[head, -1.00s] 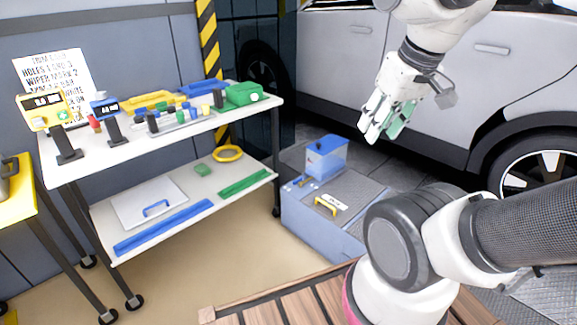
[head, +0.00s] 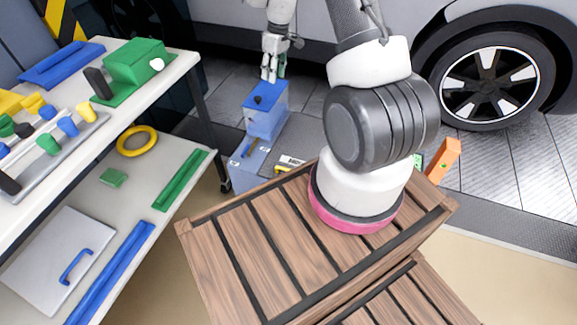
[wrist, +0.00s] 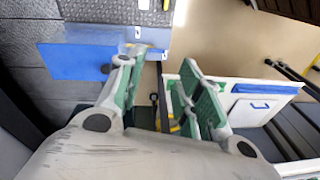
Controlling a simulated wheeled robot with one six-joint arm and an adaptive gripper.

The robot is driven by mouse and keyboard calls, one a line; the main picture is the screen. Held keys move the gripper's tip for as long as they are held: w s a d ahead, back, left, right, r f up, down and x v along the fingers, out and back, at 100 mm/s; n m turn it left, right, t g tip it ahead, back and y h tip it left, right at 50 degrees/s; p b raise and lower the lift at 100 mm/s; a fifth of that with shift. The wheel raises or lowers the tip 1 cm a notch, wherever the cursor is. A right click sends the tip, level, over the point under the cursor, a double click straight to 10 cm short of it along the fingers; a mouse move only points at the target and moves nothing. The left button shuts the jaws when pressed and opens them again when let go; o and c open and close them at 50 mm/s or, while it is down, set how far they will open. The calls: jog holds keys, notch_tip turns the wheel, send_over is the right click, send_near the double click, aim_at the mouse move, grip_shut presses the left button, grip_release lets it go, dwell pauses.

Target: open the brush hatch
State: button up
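A low grey-blue unit (head: 243,176) stands on the floor by the car, with a blue clear-walled tank (head: 267,122) with a dark knob on it. A small yellow handle (head: 281,169) and a white label (head: 291,161) lie on its top, partly hidden behind my wooden base; I take this as the brush hatch, but its outline is not clear. My gripper (head: 274,74) hangs above and just behind the tank, apart from the handle. In the wrist view my gripper (wrist: 155,66) has its green-padded fingers spread with nothing between them; the tank (wrist: 75,61) shows left of them.
A two-tier cart (head: 190,75) at the left carries tools, a green box (head: 135,62), a yellow ring (head: 137,141) and a white panel (head: 55,250). The car (head: 490,85) stands close behind. An orange block (head: 443,160) is on the floor at right.

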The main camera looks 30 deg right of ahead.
jog(key=n+g, duration=0.1)
send_over(289, 166)
jog(key=w+a, duration=0.2)
jog(key=w, duration=0.1)
notch_tip(289, 166, down, 21)
jog(key=shift+n+g, duration=0.5)
jog(key=shift+n, duration=0.1)
jog(key=s+f, duration=0.2)
jog(key=f, duration=0.5)
jog(key=s+f, duration=0.2)
jog(key=f, duration=0.6)
jog(key=s+f, duration=0.3)
jog(key=f, duration=0.4)
jog(key=shift+s+a+f, duration=0.1)
jog(key=shift+a+f, duration=0.15)
jog(key=shift+a, duration=0.1)
grip_shut()
